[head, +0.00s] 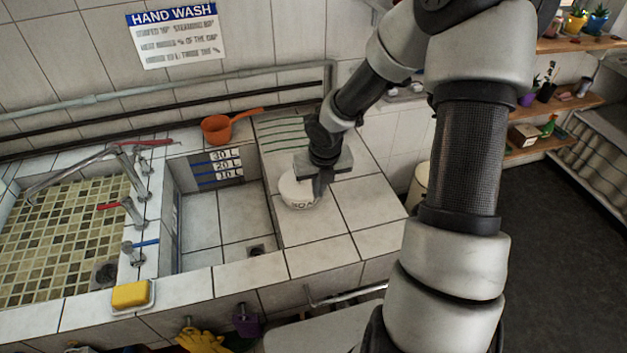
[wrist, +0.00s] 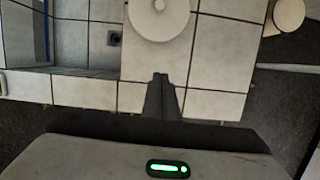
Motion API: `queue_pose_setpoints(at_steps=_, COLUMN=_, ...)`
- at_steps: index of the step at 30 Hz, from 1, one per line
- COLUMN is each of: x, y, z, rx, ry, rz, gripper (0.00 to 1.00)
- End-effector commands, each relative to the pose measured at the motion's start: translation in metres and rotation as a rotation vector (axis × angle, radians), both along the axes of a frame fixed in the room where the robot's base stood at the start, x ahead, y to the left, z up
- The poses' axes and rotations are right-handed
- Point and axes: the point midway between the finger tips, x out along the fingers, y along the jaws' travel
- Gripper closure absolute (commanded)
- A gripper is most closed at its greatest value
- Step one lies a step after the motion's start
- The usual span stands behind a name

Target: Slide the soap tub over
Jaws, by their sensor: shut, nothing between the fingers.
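The soap tub (head: 297,191) is a round white tub with dark lettering on its side, standing on the tiled counter just right of the sink basin. In the wrist view its round lid (wrist: 160,16) with a small knob shows at the top edge, partly cut off. My gripper (head: 319,192) is shut and empty, pointing down at the tub's right side in the head view. In the wrist view the closed fingertips (wrist: 160,78) lie below the tub's rim, with a small gap in the picture. I cannot tell whether they touch the tub.
The empty tiled basin (head: 215,222) lies left of the tub. A ribbed drain area (head: 285,132) and an orange dipper (head: 225,126) are behind. Bare counter tiles (head: 366,203) lie to the right. A yellow sponge (head: 131,294) sits on the front ledge.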

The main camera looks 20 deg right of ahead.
Motion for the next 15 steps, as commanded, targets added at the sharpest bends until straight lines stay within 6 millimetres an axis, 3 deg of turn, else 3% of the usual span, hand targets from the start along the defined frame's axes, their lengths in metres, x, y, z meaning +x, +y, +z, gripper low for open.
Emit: queue_pose_setpoints(at_steps=15, x=0.022, y=0.000, z=-0.099, rx=-0.002, ry=0.004, rz=0.001, gripper=1.00)
